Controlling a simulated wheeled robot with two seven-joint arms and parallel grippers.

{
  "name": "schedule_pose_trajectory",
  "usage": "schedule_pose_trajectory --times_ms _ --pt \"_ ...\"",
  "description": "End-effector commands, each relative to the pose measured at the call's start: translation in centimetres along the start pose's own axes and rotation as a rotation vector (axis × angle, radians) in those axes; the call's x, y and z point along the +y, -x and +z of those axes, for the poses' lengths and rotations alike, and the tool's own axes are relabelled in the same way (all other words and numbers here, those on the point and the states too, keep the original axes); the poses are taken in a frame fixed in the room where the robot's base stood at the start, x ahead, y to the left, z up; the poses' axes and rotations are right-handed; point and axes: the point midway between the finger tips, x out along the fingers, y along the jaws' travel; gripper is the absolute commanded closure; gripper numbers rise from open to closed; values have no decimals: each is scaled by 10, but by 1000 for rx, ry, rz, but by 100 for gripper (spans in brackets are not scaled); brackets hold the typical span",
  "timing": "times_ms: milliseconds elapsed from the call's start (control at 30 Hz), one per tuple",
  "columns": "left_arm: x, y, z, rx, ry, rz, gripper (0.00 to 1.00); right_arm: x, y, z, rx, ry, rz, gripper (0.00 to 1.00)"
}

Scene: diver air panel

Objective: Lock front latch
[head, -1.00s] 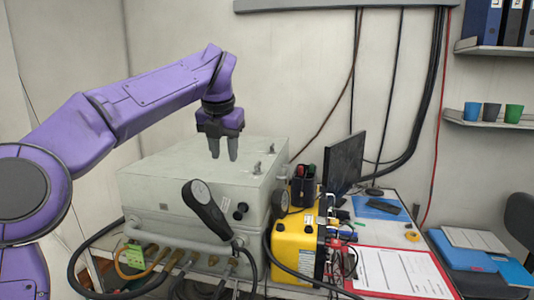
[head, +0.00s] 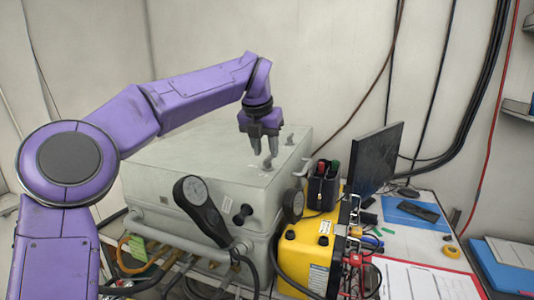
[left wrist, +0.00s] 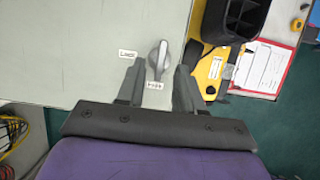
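The front latch (head: 267,163) is a small grey turning handle on the top right of the grey panel case (head: 150,160). In the left wrist view the latch (left wrist: 158,58) points along the picture's vertical, toward a small white label (left wrist: 154,86) below it. Another white label (left wrist: 127,54) lies to its left; the lettering is too small to read surely. My left gripper (head: 265,149) is just above the latch, fingers pointing down. In the wrist view its fingers (left wrist: 159,72) are apart, either side of the latch, with gaps showing. My right gripper is out of view.
A second latch (head: 290,138) stands farther back on the lid. A black gauge handset (head: 200,208) hangs at the case front. A yellow unit (head: 303,250), a black pen holder (head: 323,188) and a monitor (head: 375,158) crowd the right side. The lid's left part is clear.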

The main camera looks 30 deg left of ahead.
Motion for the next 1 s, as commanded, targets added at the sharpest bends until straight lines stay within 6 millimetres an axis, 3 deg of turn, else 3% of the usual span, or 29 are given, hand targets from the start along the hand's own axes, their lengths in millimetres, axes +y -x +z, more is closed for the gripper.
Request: schedule_pose_trajectory --times_ms 133,400,433,533,1000 --pt "0 -16 0 0 0 0 64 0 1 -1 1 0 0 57" --pt "0 -19 0 0 0 0 64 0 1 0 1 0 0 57" --pt "0 -19 0 0 0 0 67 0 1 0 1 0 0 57" --pt "0 -19 0 0 0 0 100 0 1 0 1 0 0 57" --pt "1 -17 1 0 -48 -22 100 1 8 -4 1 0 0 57"
